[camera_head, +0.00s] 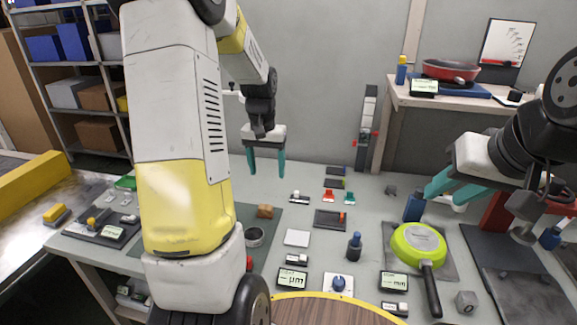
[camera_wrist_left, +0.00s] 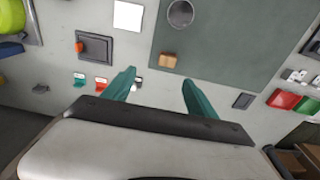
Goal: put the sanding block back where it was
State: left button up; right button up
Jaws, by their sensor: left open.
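A small tan-brown block (camera_head: 265,211), which looks like the sanding block, sits on the dark green mat (camera_head: 272,232) on the bench. It also shows in the left wrist view (camera_wrist_left: 168,60), near the mat's edge. My left gripper (camera_head: 267,173) is open and empty, above the bench and behind the block in the head view. In the left wrist view its fingertips (camera_wrist_left: 158,78) are spread, with the block showing just beyond them. My right gripper (camera_head: 442,198) is at the right, its fingers apart, near a dark blue item (camera_head: 413,207); nothing shows between them.
A grey cup (camera_head: 254,236) stands on the mat close to the block. A green pan (camera_head: 418,243) lies near my right gripper. My left arm hides part of the bench.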

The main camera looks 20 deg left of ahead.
pick_arm(q)
jog(key=s+d+r+t, duration=0.1)
jog(key=s+d+r, duration=0.2)
jog(key=s+r, duration=0.2)
jog(key=s+d+r+t+h, duration=0.1)
jog(key=s+d+r, duration=0.3)
jog(key=s, duration=0.5)
jog(key=s+d+r+m+t+h, duration=0.1)
jog(key=s+d+r+t, duration=0.2)
jog(key=s+r, duration=0.3)
jog(key=shift+s+d, duration=0.4)
jog(key=shift+s, duration=0.25)
